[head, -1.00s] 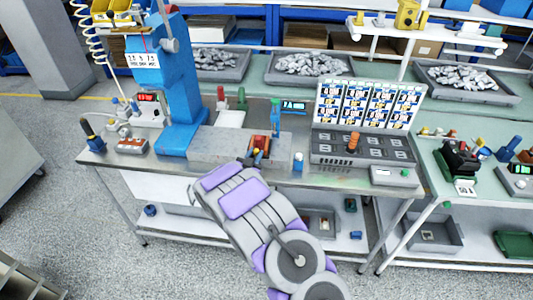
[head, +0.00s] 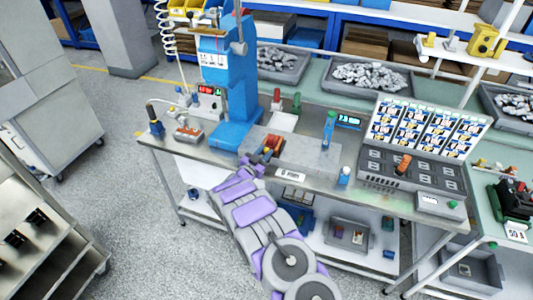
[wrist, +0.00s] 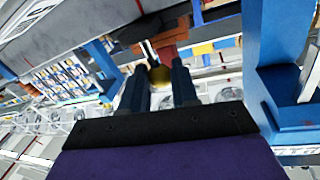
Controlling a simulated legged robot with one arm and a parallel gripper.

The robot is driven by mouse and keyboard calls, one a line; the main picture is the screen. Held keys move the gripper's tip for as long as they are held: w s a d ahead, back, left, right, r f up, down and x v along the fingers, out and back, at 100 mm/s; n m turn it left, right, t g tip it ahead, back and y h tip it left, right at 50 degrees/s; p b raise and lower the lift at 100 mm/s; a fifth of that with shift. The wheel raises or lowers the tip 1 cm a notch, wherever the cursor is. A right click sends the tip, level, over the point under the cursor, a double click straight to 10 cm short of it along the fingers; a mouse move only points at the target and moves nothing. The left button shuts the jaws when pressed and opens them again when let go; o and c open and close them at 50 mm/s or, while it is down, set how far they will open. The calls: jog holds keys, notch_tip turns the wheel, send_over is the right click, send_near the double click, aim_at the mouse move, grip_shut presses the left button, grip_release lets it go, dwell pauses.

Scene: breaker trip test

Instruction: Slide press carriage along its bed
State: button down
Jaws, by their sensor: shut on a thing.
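The press carriage (head: 273,142), a small red and orange block, sits on the grey bed (head: 315,156), near the bed's left end beside the blue press column (head: 234,85). My gripper (head: 264,156) reaches it from the front of the bench. In the wrist view, my gripper's two dark fingers (wrist: 160,88) are shut on a brass-coloured round knob (wrist: 160,75) in front of the carriage's red body (wrist: 168,46). The blue column (wrist: 280,70) stands close on the right there. The contact is small and partly hidden by my arm in the head view.
A green-topped blue post (head: 329,130) stands at the bed's right part, with a small display (head: 348,121) behind. A grey tray panel (head: 385,170) with an orange handle lies further right. A small white-and-blue cylinder (head: 344,176) stands at the front edge. The bed right of the carriage is clear.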

jog(key=shift+a, duration=0.15)
jog(key=c, duration=0.9)
grip_release()
jog(key=shift+o, duration=0.2)
jog(key=p+v, duration=0.1)
jog(key=v, duration=1.6)
jog(key=shift+a+p, duration=0.25)
jog(key=shift+p, duration=0.1)
